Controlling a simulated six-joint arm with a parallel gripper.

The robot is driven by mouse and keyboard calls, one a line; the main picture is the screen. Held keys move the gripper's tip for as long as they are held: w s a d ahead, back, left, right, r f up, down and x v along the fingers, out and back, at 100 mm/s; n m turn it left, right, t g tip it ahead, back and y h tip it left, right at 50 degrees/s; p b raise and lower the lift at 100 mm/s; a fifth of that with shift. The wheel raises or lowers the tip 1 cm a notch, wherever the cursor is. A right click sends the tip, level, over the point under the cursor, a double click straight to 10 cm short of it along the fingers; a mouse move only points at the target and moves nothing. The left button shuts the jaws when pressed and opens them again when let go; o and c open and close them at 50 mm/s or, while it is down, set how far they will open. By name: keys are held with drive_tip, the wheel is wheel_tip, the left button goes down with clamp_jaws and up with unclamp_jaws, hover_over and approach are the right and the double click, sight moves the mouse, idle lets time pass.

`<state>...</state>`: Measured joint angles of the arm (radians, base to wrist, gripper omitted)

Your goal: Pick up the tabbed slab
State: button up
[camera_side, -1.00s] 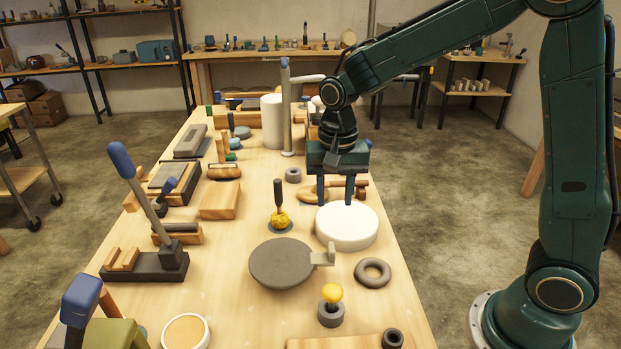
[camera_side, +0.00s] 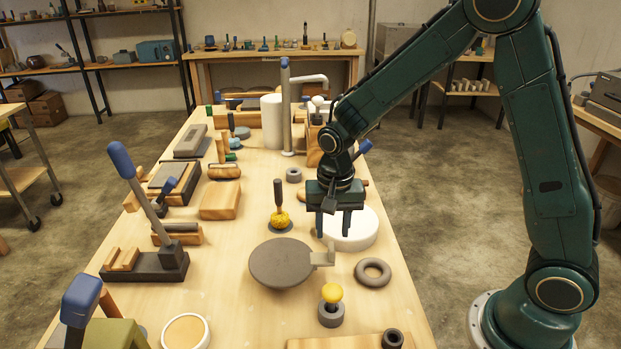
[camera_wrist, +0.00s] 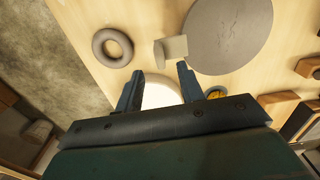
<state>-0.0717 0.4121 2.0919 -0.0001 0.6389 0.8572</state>
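The tabbed slab is a round dark grey disc (camera_side: 281,264) with a pale upright tab (camera_side: 324,257) at its right edge, lying on the bench. It also shows in the wrist view as a disc (camera_wrist: 229,36) with its tab (camera_wrist: 171,50) on the near side. My gripper (camera_side: 333,231) points down above and just behind the tab, in front of part of the white round block (camera_side: 362,232). Its two fingers stand apart with nothing between them. In the wrist view my gripper (camera_wrist: 159,83) has the tab just beyond its fingertips.
A grey ring (camera_side: 373,272) lies right of the slab. A yellow-knobbed piece (camera_side: 331,303) stands in front. A yellow piece with a dark handle (camera_side: 280,218) stands behind the slab. A tall grey post (camera_side: 287,110) stands farther back. Bare bench lies left of the slab.

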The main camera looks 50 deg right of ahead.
sight(332, 247)
drive_tip(key=shift+f, duration=0.3)
drive_tip(key=shift+f, duration=2.5)
clamp_jaws()
